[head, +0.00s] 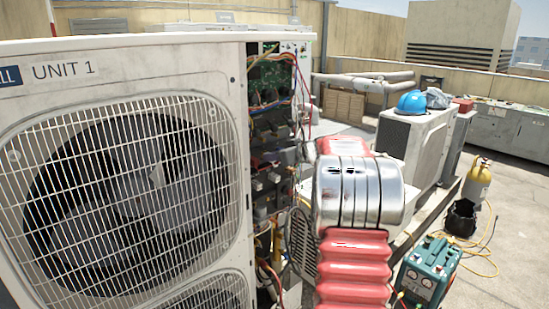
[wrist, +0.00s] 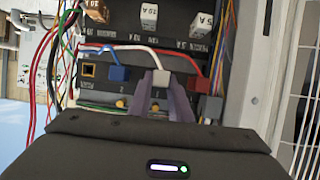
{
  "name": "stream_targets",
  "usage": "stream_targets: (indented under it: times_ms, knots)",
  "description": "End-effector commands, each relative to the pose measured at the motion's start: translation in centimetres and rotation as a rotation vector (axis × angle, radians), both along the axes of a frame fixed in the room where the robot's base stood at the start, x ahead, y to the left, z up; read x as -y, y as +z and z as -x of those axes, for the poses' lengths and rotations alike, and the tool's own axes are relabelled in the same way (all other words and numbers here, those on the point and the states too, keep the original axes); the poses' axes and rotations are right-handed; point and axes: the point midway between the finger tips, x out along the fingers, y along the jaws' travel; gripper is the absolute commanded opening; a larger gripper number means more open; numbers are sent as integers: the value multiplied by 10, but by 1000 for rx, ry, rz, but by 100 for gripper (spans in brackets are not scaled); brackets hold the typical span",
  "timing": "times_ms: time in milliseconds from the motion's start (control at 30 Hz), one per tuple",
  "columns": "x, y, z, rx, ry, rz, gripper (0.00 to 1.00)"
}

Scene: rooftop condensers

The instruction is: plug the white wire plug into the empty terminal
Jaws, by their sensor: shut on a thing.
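In the wrist view, my gripper (wrist: 162,100) has its two grey-purple fingers on either side of the white wire plug (wrist: 160,78), shut on it. A white wire runs up and left from the plug. The plug is at the row of terminals; I cannot tell whether it is seated or just in front. In the head view my arm hides the gripper and plug.
Loose coloured wires (wrist: 62,60) hang at the left. Fuses (wrist: 148,16) sit above the row. The open electrical bay (head: 272,130) is beside the fan grille (head: 130,185).

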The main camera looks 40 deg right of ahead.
Motion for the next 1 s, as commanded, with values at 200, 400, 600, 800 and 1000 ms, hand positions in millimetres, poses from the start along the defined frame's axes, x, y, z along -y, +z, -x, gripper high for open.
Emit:
stream_targets:
  times_ms: [200,400,600,800,1000]
  knots:
    - [0,0,-2,0,0,0,0]
    - [0,0,-5,0,0,0,0]
    - [0,0,-7,0,0,0,0]
    - [0,0,-9,0,0,0,0]
    - [0,0,-11,0,0,0,0]
